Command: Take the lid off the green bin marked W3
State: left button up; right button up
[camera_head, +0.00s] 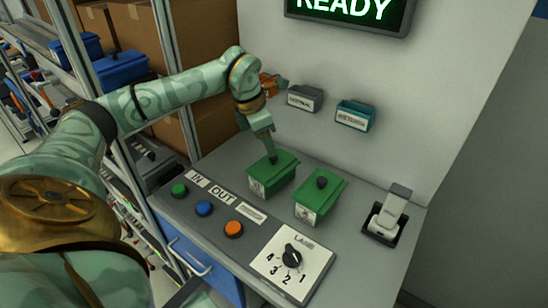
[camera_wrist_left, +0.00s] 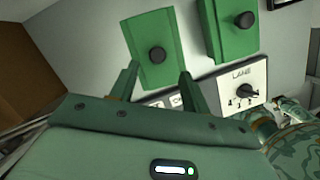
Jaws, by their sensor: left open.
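Two green bins with green lids and black knobs stand side by side on the grey bench: a left bin (camera_head: 258,187) and a right bin (camera_head: 305,213). Each has a pale label on its front, too small to read, so I cannot tell which is W3. My left gripper (camera_head: 268,148) is above the left bin's lid (camera_head: 285,163), pointing down at its knob (camera_head: 273,160). In the left wrist view, the open fingers of the left gripper (camera_wrist_left: 158,80) stand either side of the left lid (camera_wrist_left: 150,35), with its knob (camera_wrist_left: 157,54) beyond the tips. My right gripper is out of view.
A lane dial (camera_head: 292,256) and green, blue and orange buttons (camera_head: 205,208) sit in front of the bins. A grey tray (camera_head: 304,98) and a teal tray (camera_head: 354,115) are on the wall behind. A pale device (camera_head: 390,212) stands at right.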

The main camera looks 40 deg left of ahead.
aim_at(273, 162)
pick_arm(q)
jog(key=x, duration=0.3)
jog(key=b+x, duration=0.1)
jog(key=x, duration=0.1)
jog(key=shift+w+a+f, duration=0.1)
jog(key=shift+w+f, duration=0.15)
jog(key=shift+w, duration=0.1)
jog(key=shift+r, duration=0.1)
jog(key=shift+c, duration=0.4)
jog(key=c, duration=0.9)
